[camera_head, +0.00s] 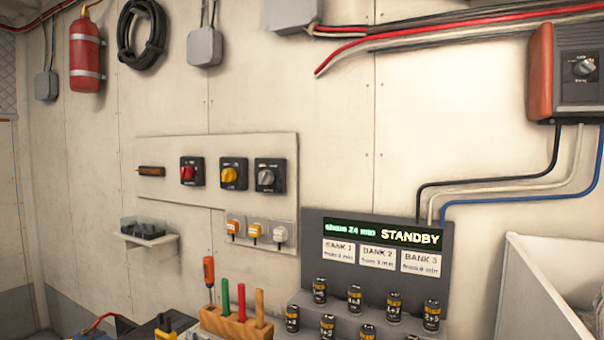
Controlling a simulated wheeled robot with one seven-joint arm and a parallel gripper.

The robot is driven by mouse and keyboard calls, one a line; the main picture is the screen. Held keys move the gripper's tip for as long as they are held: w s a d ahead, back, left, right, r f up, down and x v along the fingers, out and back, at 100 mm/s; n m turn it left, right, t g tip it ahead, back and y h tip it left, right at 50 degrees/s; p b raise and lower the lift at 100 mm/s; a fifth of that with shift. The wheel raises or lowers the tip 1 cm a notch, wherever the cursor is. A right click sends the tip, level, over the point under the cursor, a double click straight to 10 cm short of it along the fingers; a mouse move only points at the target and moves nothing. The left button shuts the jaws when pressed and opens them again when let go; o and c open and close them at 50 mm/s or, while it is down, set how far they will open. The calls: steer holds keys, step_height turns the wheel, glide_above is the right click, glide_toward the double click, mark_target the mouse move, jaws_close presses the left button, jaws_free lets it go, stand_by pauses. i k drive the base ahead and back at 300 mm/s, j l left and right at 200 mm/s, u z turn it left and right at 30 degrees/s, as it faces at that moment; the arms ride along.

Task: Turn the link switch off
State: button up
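A pale panel (158,146) on the wall carries a row of three rotary switches. They are a red-knob switch (191,171), a yellow-knob switch (233,173) and a grey-knob switch (270,175) on dark square plates. Their labels are too small to read, so I cannot tell which is the link switch. The red and yellow knobs look turned at an angle; exact settings are unclear. Another dark knob (583,67) sits on the orange-and-grey box (540,70) at upper right. My gripper is not in view.
Below the panel are several plugs (254,232), a small shelf (146,240) and a wooden tool rack (232,325). A display unit (345,270) reading STANDBY stands behind several small batteries (393,306). A white bin (540,280) is at right. The wall around the switches is clear.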

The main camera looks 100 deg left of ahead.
mark_target(229, 175)
steer(key=u, duration=3.05)
